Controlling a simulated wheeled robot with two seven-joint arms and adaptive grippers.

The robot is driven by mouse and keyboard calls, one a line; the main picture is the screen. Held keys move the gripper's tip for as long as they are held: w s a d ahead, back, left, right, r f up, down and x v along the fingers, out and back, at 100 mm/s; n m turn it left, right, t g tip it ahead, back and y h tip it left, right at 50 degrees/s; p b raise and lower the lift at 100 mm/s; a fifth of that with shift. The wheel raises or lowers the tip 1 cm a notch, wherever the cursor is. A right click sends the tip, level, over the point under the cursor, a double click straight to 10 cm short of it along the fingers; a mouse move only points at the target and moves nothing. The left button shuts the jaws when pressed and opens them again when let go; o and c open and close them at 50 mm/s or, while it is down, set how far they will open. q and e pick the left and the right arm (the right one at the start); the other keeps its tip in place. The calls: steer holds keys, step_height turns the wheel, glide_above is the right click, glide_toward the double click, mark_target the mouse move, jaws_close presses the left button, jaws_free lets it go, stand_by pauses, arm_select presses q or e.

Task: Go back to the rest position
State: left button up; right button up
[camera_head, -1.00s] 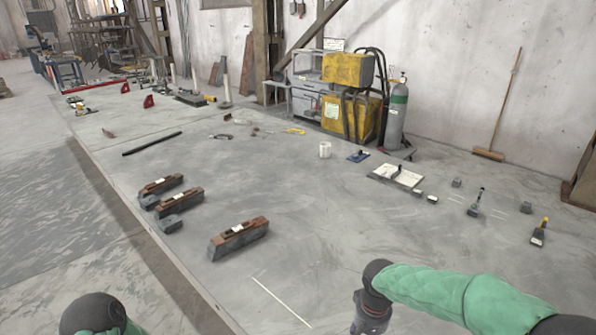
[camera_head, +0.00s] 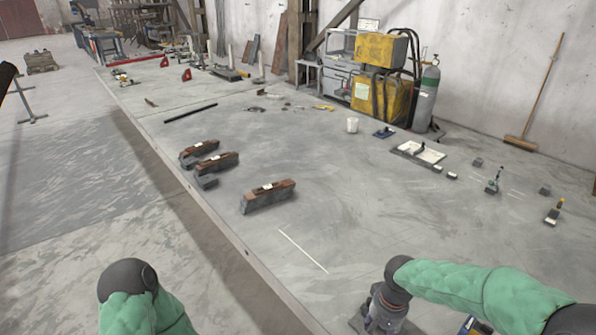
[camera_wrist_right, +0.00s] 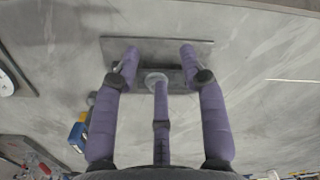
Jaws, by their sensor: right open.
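My right arm (camera_head: 480,287), in a green sleeve, reaches in from the lower right of the head view, with its gripper partly visible at the bottom edge. In the right wrist view my right gripper (camera_wrist_right: 159,62) has its purple fingers spread apart. Beyond the fingers lies a flat dark grey plate (camera_wrist_right: 118,47) with a round light knob (camera_wrist_right: 156,78) on it. The fingers frame the knob; I cannot tell whether any touches it. My left arm (camera_head: 130,290) shows only its black joint and green sleeve at the bottom left; its gripper is out of view.
Several brown-topped grey blocks (camera_head: 268,197) stand on the long grey slab. A white cup (camera_head: 352,125), a white tray (camera_head: 420,151) and small tools lie farther back. A yellow machine (camera_head: 381,100) and a gas cylinder (camera_head: 426,97) stand by the wall. The slab's middle is clear.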

steer(key=s+a+f+y, duration=0.1)
steer(key=s+a+f, duration=0.2)
steer(key=f, duration=0.5)
steer(key=s+a+f+y, duration=0.1)
steer(key=s+a+f, duration=0.3)
steer(key=s+f, duration=0.2)
steer(key=s+a+f+y, duration=0.1)
steer(key=s+a+f, duration=0.2)
steer(key=f, duration=0.7)
steer(key=shift+s+a+f+t, duration=0.3)
steer(key=shift+s+a, duration=0.1)
steer(key=shift+s, duration=0.75)
steer(key=shift+r, duration=0.1)
